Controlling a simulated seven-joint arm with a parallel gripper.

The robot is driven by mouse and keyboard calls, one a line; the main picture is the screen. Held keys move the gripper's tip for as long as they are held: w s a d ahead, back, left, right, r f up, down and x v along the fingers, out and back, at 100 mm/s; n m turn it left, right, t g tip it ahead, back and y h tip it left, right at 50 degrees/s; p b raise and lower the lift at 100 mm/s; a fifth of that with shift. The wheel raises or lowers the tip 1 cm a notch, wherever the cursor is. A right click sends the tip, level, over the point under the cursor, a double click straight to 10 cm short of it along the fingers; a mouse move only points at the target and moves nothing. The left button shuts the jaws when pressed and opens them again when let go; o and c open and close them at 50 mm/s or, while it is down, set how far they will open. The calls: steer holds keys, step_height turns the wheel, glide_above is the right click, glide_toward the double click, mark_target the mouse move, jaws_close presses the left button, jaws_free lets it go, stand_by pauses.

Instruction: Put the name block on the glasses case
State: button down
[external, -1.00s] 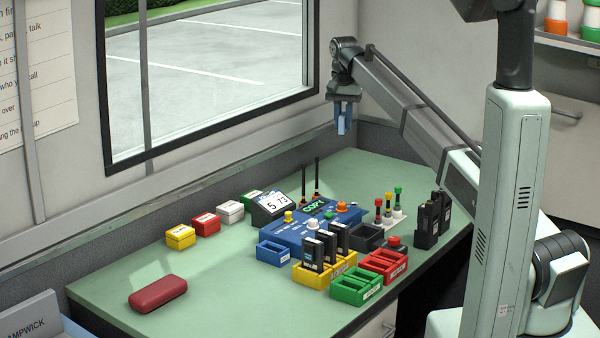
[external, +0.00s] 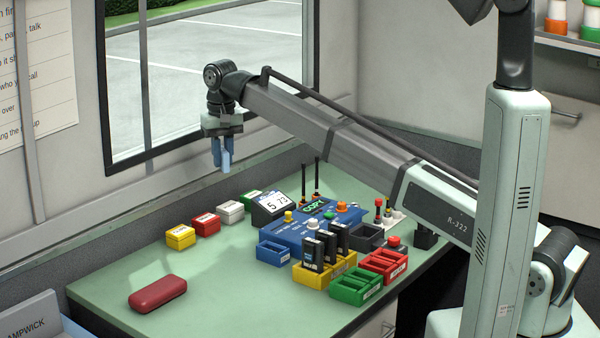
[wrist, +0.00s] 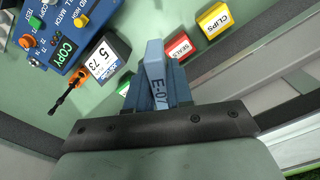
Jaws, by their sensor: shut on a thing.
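The glasses case (external: 157,294) is a closed dark red case lying near the front left of the green desk. It does not show in the wrist view. My gripper (external: 222,166) is high above the back of the desk, near the window, right of and well above the case. It is shut on a light blue block with dark lettering that reads like "E-07", which I take to be the name block (wrist: 155,62). The block hangs pointing down in the external view. The fingers hide part of it.
Yellow (external: 180,237), red (external: 206,224), white (external: 230,211) and green boxes line the back. A number display (external: 273,207) and blue console (external: 290,236) stand right of them. A yellow rack (external: 325,275) holds black devices. The desk around the case is clear.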

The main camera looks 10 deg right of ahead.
steer(key=s+a+n, duration=0.3)
steer(key=s+a, duration=0.7)
steer(key=s, duration=0.4)
steer(key=n, duration=0.3)
glide_above(157, 286)
step_height(157, 286, down, 4)
steer(key=shift+f, duration=5.5)
steer(key=shift+s+f, duration=0.1)
steer(key=c, duration=1)
jaws_free()
step_height(157, 286, up, 12)
steer(key=shift+r, duration=0.1)
